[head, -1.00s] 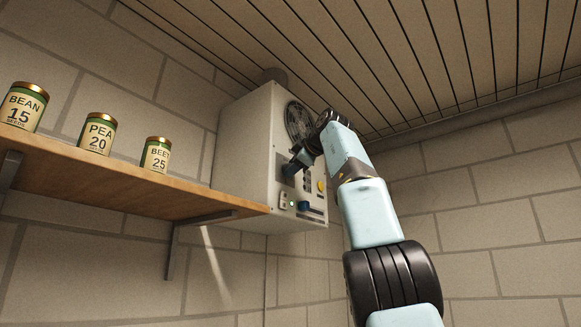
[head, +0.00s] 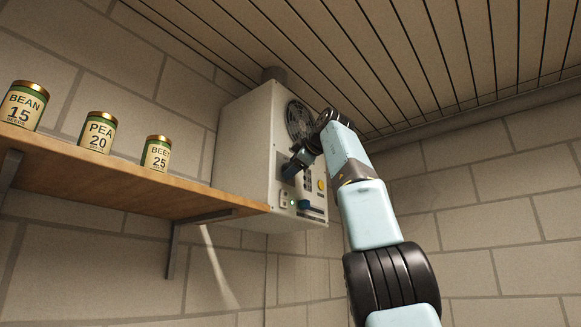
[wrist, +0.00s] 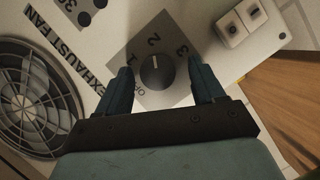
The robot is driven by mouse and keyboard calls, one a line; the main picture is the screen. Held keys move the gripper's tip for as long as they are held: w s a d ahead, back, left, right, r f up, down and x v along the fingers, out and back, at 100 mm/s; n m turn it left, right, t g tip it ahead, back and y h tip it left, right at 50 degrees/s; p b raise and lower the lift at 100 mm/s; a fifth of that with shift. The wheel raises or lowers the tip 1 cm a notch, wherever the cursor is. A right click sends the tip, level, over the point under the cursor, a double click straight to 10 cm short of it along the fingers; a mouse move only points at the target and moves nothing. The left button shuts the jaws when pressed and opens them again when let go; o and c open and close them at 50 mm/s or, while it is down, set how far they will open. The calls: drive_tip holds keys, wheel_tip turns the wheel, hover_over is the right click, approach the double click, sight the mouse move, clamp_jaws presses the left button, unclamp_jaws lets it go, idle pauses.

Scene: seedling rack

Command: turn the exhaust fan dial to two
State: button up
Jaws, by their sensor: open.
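The exhaust fan dial (wrist: 156,72) is a dark round knob on a grey plate marked OFF, 1, 2 and 3 in the wrist view. Its light pointer line faces the numeral 2. My gripper (wrist: 160,68) is open, with one finger on each side of the dial and a visible gap on both sides. In the head view my gripper (head: 290,172) is at the front of the pale control box (head: 245,150) and hides the dial there.
The slatted ceiling is close above.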

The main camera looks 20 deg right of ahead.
drive_tip(key=shift+s, duration=0.15)
drive_tip(key=v, duration=1.3)
drive_tip(key=shift+s+d, duration=0.15)
drive_tip(key=shift+d, duration=0.05)
